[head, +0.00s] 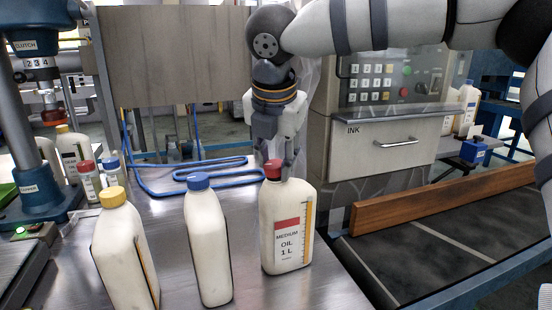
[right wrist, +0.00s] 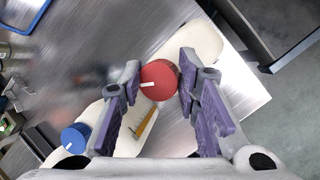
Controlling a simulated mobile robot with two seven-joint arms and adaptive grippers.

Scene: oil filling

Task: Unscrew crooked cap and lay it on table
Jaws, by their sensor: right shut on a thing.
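A white oil bottle labelled "MEDIUM OIL 1 L" (head: 287,235) stands upright on the metal table (head: 185,292). Its red cap (head: 272,171) sits at the neck; I cannot tell clearly how far it tilts. My right gripper (head: 280,160) reaches down from above, with its fingers at the cap. In the right wrist view the red cap (right wrist: 159,81) is between the two fingertips of my right gripper (right wrist: 160,75), which is shut on it. The bottle's body (right wrist: 135,132) shows below and beside the fingers. My left gripper is not in view.
A blue-capped bottle (head: 207,240) and a yellow-capped bottle (head: 125,250) stand left of the oil bottle. Blue tubing (head: 210,178) lies behind. A blue machine (head: 35,203) is at far left. Bare table lies between the bottles and the tubing. A conveyor (head: 420,255) runs at right.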

